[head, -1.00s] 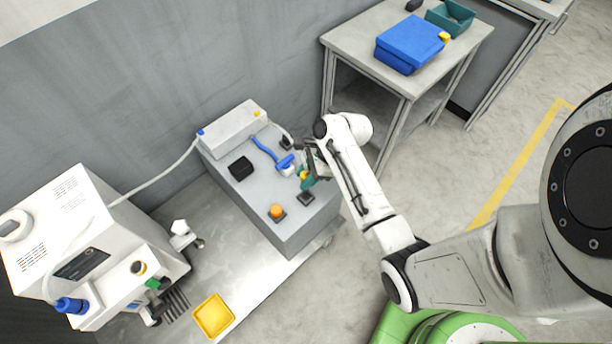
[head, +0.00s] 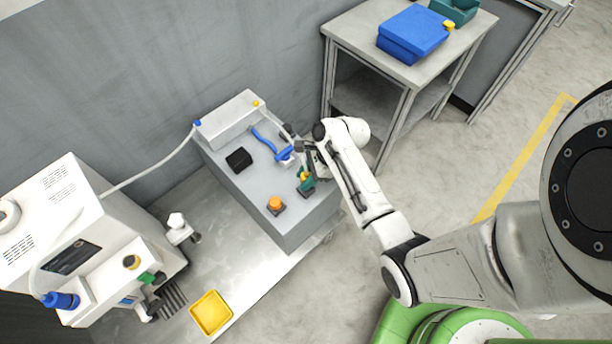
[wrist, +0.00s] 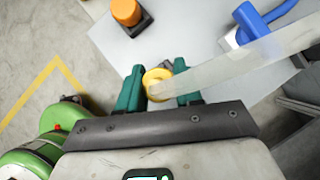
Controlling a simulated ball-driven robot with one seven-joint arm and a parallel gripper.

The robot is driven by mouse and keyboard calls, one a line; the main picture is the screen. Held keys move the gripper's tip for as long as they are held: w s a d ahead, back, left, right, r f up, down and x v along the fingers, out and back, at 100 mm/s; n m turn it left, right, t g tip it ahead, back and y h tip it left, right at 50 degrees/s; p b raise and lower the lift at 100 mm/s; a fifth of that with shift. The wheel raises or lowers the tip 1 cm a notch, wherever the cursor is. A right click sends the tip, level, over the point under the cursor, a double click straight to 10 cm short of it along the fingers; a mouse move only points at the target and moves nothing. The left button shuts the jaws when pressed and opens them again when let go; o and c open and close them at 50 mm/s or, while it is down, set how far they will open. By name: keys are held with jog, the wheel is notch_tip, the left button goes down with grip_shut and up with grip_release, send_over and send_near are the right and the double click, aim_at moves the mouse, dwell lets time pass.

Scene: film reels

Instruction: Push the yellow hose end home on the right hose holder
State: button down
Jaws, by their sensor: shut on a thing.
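My gripper (head: 305,182) has green fingers and is over the right end of the grey box top. In the wrist view my gripper (wrist: 158,88) is shut on the yellow hose end (wrist: 157,84), a round yellow piece with a pale hose running off to the right. In the head view only a small bit of the yellow hose end (head: 304,174) shows between the fingers. A dark holder (head: 307,193) is right under the fingertips. It is mostly hidden in the wrist view, behind the yellow end, so I cannot tell how far the end is on it.
An orange knob (head: 275,203) and a black block (head: 238,159) stand on the same top. A white machine (head: 70,240) is at left, a yellow tray (head: 211,312) at the front, and a table (head: 350,32) behind.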

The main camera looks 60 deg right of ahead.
jog(key=shift+f, duration=0.15)
jog(key=shift+f+b, duration=0.8)
jog(key=shift+f, duration=0.9)
jog(key=c, duration=0.7)
grip_release()
jog(key=shift+r, duration=0.1)
jog(key=p+v, duration=0.1)
jog(key=v, duration=0.9)
jog(key=shift+s+d+r, duration=0.1)
jog(key=shift+s+r, duration=0.05)
jog(key=shift+r, duration=0.1)
